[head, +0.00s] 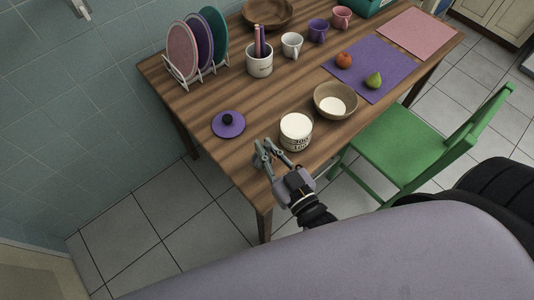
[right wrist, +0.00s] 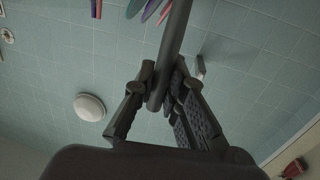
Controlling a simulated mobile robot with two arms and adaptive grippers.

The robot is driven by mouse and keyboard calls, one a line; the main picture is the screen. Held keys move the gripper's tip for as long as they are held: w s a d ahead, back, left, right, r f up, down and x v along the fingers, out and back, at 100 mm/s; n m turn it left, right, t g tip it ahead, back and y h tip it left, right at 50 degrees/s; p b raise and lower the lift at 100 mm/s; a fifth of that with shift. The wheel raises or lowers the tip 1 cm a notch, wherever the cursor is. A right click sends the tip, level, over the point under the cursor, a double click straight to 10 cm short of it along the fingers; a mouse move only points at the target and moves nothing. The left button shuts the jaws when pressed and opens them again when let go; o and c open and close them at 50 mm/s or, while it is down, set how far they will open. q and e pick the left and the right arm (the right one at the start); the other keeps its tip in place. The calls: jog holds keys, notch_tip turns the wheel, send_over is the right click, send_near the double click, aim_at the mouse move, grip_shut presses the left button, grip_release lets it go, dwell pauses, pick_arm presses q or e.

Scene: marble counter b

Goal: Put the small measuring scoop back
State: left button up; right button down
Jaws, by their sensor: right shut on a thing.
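My right gripper (head: 266,152) is over the front edge of the wooden table, just left of a cream canister (head: 296,140). In the right wrist view its fingers (right wrist: 160,95) are closed around a dark grey rod, which looks like the handle of the measuring scoop (right wrist: 174,45). The rod runs up out of the picture, and the scoop's cup cannot be made out. The canister is open, has dark lettering and shows pale contents at the top. A purple lid (head: 228,126) with a dark knob lies left of it. My left gripper is not in view.
A wooden bowl (head: 323,97) with white contents stands right of the canister. Behind are a utensil crock (head: 259,66), a plate rack (head: 187,81) and mugs. A purple mat (head: 372,60) holds fruit. A green chair (head: 407,150) stands at the front right.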

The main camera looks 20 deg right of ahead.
notch_tip(320, 180, down, 2)
jog(key=shift+f, duration=0.2)
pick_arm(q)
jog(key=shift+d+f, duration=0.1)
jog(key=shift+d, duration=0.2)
pick_arm(e)
jog(key=shift+f, duration=0.1)
jog(key=shift+f, duration=0.2)
jog(key=c, duration=1.6)
grip_release()
jog(key=shift+c, duration=0.2)
